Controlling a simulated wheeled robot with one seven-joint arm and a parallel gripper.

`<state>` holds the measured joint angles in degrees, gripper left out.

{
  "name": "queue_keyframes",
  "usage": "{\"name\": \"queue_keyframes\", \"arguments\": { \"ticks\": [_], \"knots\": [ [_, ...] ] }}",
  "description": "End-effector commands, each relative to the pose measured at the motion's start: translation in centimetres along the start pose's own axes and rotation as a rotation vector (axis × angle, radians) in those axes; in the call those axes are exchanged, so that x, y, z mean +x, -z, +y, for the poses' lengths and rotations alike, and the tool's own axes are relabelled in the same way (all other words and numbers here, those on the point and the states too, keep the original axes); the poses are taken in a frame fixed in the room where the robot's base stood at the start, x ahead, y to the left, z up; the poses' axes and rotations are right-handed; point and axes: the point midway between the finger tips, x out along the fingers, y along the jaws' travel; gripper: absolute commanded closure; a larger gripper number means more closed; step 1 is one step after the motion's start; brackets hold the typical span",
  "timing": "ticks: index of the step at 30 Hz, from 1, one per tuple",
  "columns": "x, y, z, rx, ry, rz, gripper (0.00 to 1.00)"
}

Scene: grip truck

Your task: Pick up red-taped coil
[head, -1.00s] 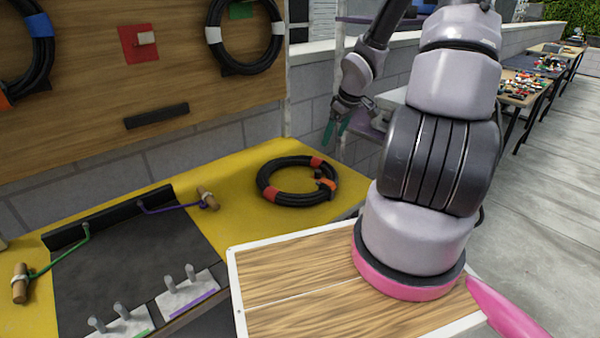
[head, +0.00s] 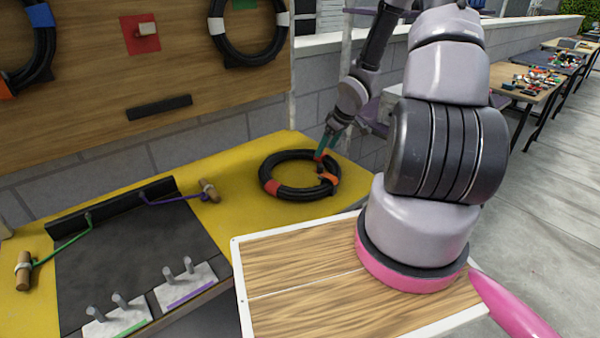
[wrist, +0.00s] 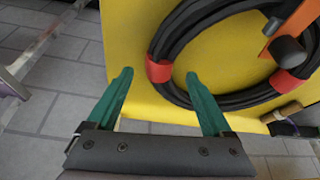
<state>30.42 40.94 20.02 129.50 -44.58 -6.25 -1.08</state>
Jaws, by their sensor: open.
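The red-taped coil (head: 290,191) is a black ring of cable with red tape bands and an orange piece on its right side. It lies flat on the yellow tabletop (head: 235,190). In the wrist view the coil (wrist: 165,38) fills the upper right, with a red band (wrist: 159,69) just beyond and between the fingertips' lines. My gripper (head: 325,150) hangs over the coil's far right edge in the head view. In the wrist view my gripper (wrist: 157,77) has its two green fingers spread wide and empty.
A wooden board with other black coils (head: 248,35), banded in white and blue, stands behind. A dark mat (head: 130,250) with metal pegs and wooden-handled cords lies left. A wood-topped, white-edged surface (head: 320,290) is in front. Tables with small parts (head: 530,82) stand far right.

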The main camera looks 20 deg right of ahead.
Motion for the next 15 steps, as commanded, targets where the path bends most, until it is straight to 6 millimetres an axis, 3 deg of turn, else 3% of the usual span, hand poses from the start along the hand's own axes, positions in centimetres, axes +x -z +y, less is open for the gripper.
{"name": "queue_keyframes", "arguments": {
  "ticks": [9,15],
  "knots": [
    [4.0,-0.1,-0.5,-0.001,0.002,-0.003,0.15],
    [4.4,-0.1,-0.4,0.001,0.000,-0.001,0.15]
  ]
}}
